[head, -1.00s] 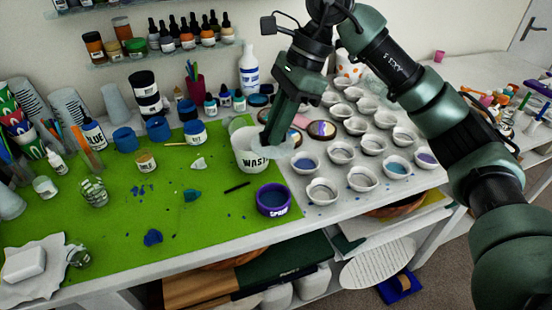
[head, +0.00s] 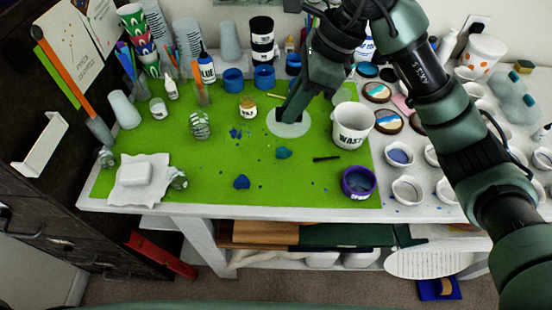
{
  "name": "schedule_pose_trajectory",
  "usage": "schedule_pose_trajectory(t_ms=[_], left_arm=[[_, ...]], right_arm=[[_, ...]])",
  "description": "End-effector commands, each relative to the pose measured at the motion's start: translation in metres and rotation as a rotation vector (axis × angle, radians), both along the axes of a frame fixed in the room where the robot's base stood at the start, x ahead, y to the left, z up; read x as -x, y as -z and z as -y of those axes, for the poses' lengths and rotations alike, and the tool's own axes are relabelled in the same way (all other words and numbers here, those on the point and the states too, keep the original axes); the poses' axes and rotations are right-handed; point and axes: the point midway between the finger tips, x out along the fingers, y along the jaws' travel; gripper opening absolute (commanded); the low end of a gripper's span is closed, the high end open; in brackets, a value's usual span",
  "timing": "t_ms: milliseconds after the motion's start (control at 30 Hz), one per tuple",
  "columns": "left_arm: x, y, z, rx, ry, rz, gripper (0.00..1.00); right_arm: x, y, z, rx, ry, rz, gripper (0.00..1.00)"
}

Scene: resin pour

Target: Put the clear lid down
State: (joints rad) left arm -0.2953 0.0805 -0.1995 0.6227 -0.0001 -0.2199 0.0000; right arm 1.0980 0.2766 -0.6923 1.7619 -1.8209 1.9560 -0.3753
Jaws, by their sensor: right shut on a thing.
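The clear lid (head: 292,128) is a pale, see-through disc low over the green mat (head: 215,187), left of the white waste cup (head: 352,125). My right gripper (head: 284,116) points down and is shut on the lid, its fingers covering the lid's upper left part. The lid looks flat at mat level; I cannot tell whether it touches the mat. My left gripper is out of view.
A purple-rimmed cup (head: 358,182) stands at the mat's front right. A teal lump (head: 283,153), a dark stick (head: 326,159) and a small labelled jar (head: 248,107) lie nearby. Several small white cups (head: 407,190) fill the right side. The mat's front middle is mostly free.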

Motion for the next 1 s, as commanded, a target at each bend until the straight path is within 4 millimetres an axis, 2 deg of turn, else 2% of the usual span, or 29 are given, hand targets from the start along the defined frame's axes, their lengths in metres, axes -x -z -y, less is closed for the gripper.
schedule_pose_trajectory(t_ms=[67,167,600,1000], left_arm=[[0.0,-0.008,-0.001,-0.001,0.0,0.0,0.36],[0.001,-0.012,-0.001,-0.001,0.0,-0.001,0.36],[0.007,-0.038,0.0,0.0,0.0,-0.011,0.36],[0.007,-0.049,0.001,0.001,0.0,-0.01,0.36]], right_arm=[[0.004,0.002,-0.007,0.0,0.005,-0.003,0.0],[0.005,0.018,-0.009,0.001,0.012,-0.006,0.0],[0.006,0.131,-0.009,0.002,0.011,-0.007,0.0],[0.006,0.18,-0.009,0.001,0.011,-0.005,0.0]])
